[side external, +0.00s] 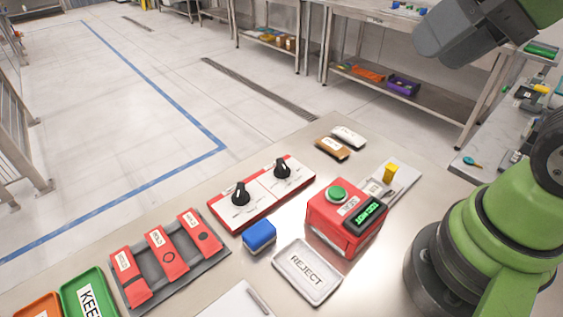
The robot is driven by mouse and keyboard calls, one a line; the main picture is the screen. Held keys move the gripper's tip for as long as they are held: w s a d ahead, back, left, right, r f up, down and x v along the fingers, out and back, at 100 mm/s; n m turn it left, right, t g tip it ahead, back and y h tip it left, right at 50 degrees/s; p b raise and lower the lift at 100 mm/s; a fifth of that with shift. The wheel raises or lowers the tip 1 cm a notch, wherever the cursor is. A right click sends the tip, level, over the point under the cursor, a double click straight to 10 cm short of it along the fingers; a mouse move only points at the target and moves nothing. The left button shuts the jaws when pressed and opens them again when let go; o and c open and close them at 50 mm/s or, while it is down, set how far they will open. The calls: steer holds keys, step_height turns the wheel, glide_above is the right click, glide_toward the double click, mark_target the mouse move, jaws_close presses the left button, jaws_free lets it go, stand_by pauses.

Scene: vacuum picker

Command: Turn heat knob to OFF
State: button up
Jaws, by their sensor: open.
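Two black knobs stand on a red-edged white panel on the table: a left knob (240,194) and a right knob (282,169). Each has a white pointer mark. The printing around them is too small to read, so I cannot tell which is the heat knob or its setting. My gripper (436,48) is the grey end part at the top right, high above the table and well away from the panel. Its jaws are hard to make out from this side, and nothing shows in them.
Near the panel are a blue block (259,235), a white REJECT tray (289,281), a red box (330,225) with a green button, and a grey rack (205,264) with red pieces. A green tray (69,297) sits lower left. Brown and white pieces lie behind.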

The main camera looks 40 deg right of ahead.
steer(key=w+g, duration=0.2)
steer(key=w, duration=0.4)
steer(key=g+h, duration=0.2)
steer(key=g, duration=0.3)
glide_above(282, 163)
step_height(282, 163, down, 19)
steer(key=shift+m, duration=0.3)
step_height(282, 163, down, 9)
steer(key=shift+f, duration=0.2)
jaws_close()
